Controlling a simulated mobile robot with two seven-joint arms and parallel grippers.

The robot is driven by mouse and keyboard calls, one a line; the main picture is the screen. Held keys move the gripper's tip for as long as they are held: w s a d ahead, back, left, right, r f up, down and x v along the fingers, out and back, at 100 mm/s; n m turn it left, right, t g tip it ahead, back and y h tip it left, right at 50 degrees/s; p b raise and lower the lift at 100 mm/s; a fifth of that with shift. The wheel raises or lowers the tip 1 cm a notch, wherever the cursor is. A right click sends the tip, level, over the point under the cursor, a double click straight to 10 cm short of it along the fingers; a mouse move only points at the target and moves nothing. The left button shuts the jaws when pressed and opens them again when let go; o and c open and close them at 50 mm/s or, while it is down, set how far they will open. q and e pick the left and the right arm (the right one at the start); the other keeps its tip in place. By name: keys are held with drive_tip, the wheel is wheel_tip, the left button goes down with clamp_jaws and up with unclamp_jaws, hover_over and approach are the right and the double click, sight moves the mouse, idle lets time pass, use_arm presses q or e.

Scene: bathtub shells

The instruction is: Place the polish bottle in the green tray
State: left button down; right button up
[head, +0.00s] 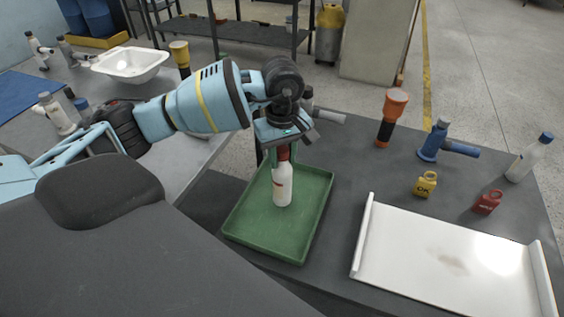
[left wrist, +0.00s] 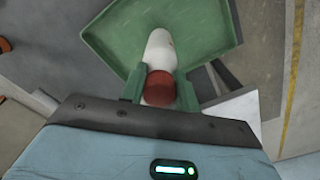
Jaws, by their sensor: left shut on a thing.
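The polish bottle (head: 282,187) is white with a dark red cap and a small label. It is upright over the green tray (head: 245,222), within the tray's outline. Whether its base touches the tray floor I cannot tell. My left gripper (head: 281,153) comes down from above and is shut on the bottle's cap end. In the left wrist view the bottle (left wrist: 160,47) shows between the green fingers of the left gripper (left wrist: 160,90), with the green tray (left wrist: 105,40) behind it. My right gripper is not in view.
A white panel with raised ends (head: 430,258) lies right of the tray. Beyond it stand a yellow tag block (head: 426,184), a red one (head: 488,202), a blue tool (head: 435,140), an orange-black flashlight (head: 390,115) and a white bottle (head: 528,160). A white basin (head: 130,63) is on the left table.

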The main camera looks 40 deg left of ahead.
use_arm(q)
drive_tip(key=shift+f, duration=1.35)
drive_tip(key=c, duration=1)
unclamp_jaws()
drive_tip(key=shift+c, duration=0.2)
wheel_tip(320, 180, up, 12)
drive_tip(key=shift+r, duration=0.1)
